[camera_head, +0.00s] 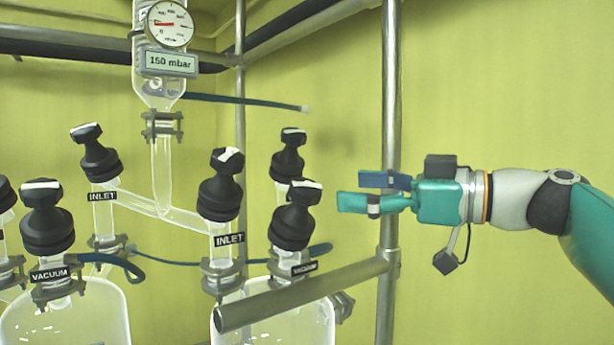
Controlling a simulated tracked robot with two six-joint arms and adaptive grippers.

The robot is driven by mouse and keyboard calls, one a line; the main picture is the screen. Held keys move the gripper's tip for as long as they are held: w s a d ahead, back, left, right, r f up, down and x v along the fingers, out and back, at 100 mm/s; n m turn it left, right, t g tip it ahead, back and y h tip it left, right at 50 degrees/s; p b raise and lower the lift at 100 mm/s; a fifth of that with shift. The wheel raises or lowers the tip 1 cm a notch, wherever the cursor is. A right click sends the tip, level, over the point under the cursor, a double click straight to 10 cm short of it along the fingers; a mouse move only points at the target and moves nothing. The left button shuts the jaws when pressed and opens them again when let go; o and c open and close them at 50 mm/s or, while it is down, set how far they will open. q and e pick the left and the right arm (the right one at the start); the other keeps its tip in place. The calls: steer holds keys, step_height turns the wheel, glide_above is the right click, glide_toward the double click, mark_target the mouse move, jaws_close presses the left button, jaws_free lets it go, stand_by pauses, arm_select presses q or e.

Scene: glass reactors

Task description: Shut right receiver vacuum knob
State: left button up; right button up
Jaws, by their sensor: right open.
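The right receiver's vacuum knob (295,215) is black with a white mark on its handle, above a "VACUUM" label (304,268). It sits on top of the right glass receiver (290,322). My right gripper (348,192) is teal with bluish fingers. It is open and empty, pointing left, a short way right of the knob and a little higher in the picture. It does not appear to touch the knob. My left gripper is not in view.
A steel rail (300,295) crosses in front of the right receiver. A vertical steel post (389,110) stands beside my gripper. Inlet knobs (222,185) and another black knob (289,155) stand close by. A gauge (170,24) hangs above a "150 mbar" display (172,62).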

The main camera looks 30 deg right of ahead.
mark_target(311, 188)
steer(key=p+x, duration=0.2)
steer(key=x, duration=0.6)
steer(key=shift+w+a, duration=0.15)
steer(key=shift+w, duration=0.15)
steer(key=c, duration=1.2)
steer(key=shift+o, duration=0.2)
steer(key=shift+h, duration=0.3)
